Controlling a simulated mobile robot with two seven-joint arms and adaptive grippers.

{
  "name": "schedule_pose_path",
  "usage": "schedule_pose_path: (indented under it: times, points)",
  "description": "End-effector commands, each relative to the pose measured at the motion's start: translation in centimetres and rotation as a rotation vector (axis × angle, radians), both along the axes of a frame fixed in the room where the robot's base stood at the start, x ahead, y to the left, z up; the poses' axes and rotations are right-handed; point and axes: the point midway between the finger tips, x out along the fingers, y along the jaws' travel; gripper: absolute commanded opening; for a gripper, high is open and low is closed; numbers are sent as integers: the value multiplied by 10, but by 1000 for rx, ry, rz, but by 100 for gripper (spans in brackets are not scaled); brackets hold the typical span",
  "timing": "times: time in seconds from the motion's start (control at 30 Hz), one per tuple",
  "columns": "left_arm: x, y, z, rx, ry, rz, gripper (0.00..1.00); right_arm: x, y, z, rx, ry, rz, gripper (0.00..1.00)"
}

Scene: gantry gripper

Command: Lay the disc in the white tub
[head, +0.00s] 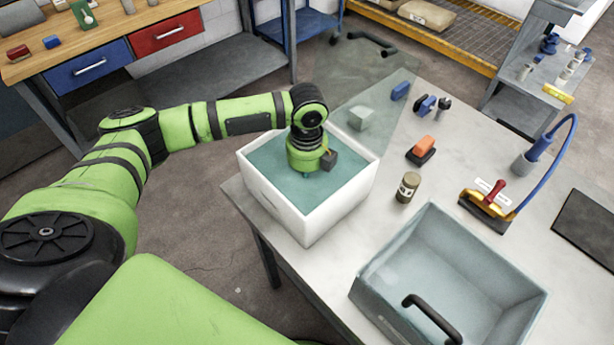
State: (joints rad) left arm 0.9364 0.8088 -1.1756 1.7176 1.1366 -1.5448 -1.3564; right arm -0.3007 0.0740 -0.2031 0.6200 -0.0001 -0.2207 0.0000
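The white tub (316,222) stands at the left corner of the grey table, with a teal surface (265,160) inside it. My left arm reaches in from the left, and my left gripper (308,172) points down inside the tub's opening. Its fingertips are mostly hidden under the wrist, so I cannot see whether they are open or hold anything. A small dark block shape shows beside the wrist; I cannot tell if it is part of the gripper. I cannot make out the disc. My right gripper is not in view.
A grey-blue bin (440,270) with a black handle stands at the table's front. A small jar (407,187), an orange-and-black block (422,149), a red-handled tool (490,200) and small blue parts (425,104) stand nearby. A transparent panel (375,85) lies behind the tub.

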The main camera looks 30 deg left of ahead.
Motion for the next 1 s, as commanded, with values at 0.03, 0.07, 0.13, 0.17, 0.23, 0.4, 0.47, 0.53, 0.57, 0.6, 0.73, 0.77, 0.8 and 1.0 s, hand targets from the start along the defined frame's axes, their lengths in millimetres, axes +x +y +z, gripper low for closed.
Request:
schedule_pose_path:
  times: [0.03,0.07,0.13,0.17,0.23,0.4,0.47,0.53,0.57,0.6,0.73,0.77,0.8,1.0]
  points:
    - [0,0,-4,1,2,0,17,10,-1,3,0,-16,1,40]
    - [0,0,-6,0,0,0,17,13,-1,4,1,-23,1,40]
    - [0,0,-8,0,-2,0,17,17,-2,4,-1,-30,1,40]
    - [0,0,-8,0,-2,0,17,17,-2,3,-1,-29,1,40]
    - [0,0,-8,0,-2,0,17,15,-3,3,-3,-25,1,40]
    - [0,0,-10,-1,-1,0,17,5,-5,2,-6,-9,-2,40]
    - [0,0,-11,0,0,0,62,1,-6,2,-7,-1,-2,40]
    - [0,0,-11,0,0,0,81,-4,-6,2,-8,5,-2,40]
    - [0,0,-11,0,0,0,81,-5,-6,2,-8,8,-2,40]
    - [0,0,-11,0,0,0,81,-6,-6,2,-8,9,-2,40]
    - [0,0,-11,0,0,0,81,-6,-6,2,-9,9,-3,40]
    - [0,0,-11,0,0,0,81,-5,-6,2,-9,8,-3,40]
    - [0,0,-11,0,0,0,81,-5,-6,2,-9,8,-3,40]
    - [1,0,-1,0,-3,0,81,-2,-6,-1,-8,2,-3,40]
